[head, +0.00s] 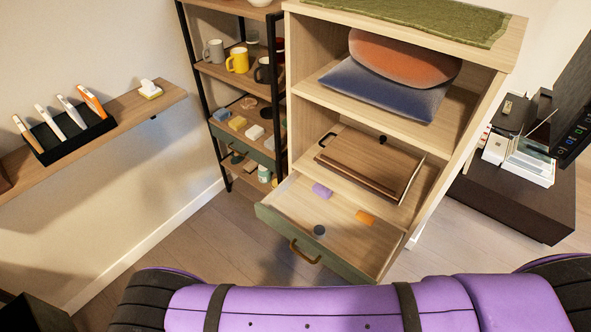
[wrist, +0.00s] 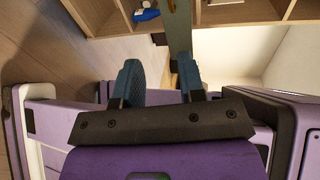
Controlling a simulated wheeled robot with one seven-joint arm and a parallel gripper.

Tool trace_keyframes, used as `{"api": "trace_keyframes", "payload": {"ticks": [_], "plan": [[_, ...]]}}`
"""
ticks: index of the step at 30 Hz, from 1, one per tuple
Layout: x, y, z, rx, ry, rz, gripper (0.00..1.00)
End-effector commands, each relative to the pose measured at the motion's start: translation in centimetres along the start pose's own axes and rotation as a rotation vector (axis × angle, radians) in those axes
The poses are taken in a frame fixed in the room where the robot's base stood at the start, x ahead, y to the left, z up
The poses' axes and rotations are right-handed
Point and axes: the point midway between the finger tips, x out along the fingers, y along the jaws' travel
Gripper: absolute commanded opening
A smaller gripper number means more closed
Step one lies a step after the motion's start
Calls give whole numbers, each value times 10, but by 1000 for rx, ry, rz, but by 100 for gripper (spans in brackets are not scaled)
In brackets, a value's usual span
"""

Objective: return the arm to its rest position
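My gripper (wrist: 160,72) shows in the wrist view, with two teal-padded fingers standing apart and nothing held between them. Purple and dark parts of my own body lie close below and on both sides of it. In the head view my gripper is not visible. Only purple and black parts of my own body run along the bottom edge there.
A wooden cabinet (head: 297,100) stands ahead with its green-fronted drawer (head: 345,262) pulled out, holding small items. A black-framed shelf (head: 197,68) with mugs stands beside it. A wall shelf (head: 135,108) is at left, a dark low table (head: 515,205) at right. Some floor (head: 200,260) is clear.

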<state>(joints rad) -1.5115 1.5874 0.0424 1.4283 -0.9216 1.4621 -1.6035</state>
Motion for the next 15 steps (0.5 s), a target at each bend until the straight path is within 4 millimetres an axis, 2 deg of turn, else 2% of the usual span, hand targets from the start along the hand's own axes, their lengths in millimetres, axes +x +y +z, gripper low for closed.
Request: {"api": "trace_keyframes", "payload": {"ticks": [8,11,15], "plan": [[2,-35,24,104,73,42,37],[4,-53,36,158,110,60,37],[11,-89,55,260,181,92,37]]}}
